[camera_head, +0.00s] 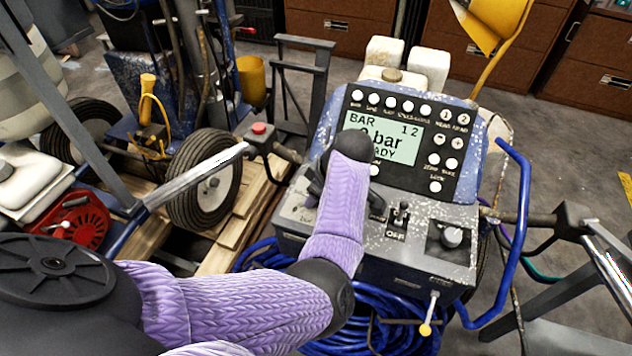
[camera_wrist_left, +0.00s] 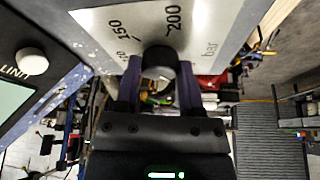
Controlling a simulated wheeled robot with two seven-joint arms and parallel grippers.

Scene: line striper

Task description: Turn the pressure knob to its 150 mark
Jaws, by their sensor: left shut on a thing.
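In the left wrist view, the dark round pressure knob (camera_wrist_left: 158,60) sits at the edge of a pale dial plate (camera_wrist_left: 205,35) marked 150, 200 and "bar". My left gripper (camera_wrist_left: 160,80) is shut on the knob, one finger on each side. No pointer on the knob can be made out, so its setting cannot be told. In the head view, my purple-sleeved left arm reaches over the console's left part and hides the knob. The console's screen (camera_head: 383,140) shows "BAR", with the rest partly covered by my wrist. My right gripper is not in view.
The grey console (camera_head: 420,260) also carries a toggle switch labelled OFF (camera_head: 398,215) and a round control (camera_head: 452,237) at right. Blue handle tubing (camera_head: 515,230) runs along its right side. A handlebar with a red button (camera_head: 259,128) stands close left of my forearm.

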